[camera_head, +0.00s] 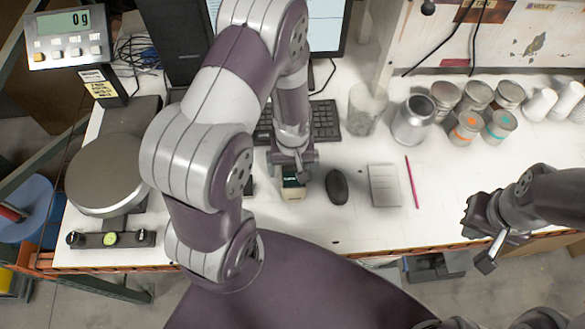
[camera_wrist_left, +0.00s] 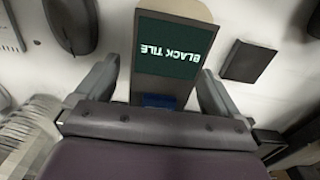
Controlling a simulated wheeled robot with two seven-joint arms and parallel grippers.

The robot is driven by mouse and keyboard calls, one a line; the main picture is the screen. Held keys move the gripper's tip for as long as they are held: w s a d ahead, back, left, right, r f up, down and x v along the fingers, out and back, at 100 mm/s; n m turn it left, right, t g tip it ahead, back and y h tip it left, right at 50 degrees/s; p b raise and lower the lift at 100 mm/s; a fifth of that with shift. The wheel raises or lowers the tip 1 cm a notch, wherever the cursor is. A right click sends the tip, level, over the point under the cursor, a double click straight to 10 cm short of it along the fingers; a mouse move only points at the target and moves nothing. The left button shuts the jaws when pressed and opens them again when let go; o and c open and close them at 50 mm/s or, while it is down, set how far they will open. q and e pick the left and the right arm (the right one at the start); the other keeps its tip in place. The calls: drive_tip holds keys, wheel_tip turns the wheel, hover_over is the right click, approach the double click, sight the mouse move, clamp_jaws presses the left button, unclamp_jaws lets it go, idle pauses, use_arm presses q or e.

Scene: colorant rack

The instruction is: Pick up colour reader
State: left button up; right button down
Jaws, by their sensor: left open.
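My left gripper (camera_head: 292,163) is directly over the reader and open. In the left wrist view its fingers (camera_wrist_left: 158,95) lie on either side of the reader, with small gaps. My right gripper (camera_head: 480,240) is over the table's right front edge, looking open and empty.
A black mouse (camera_head: 337,187) lies close right of the reader; a small dark square (camera_wrist_left: 247,62) lies on its other side. A keyboard (camera_head: 325,120) is behind. Several cans stand at back right.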

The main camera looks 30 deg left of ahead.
use_arm(q)
drive_tip(key=shift+s, duration=0.1)
drive_tip(key=c, duration=1.6)
drive_tip(key=shift+r, duration=0.1)
drive_tip(key=shift+c, duration=0.7)
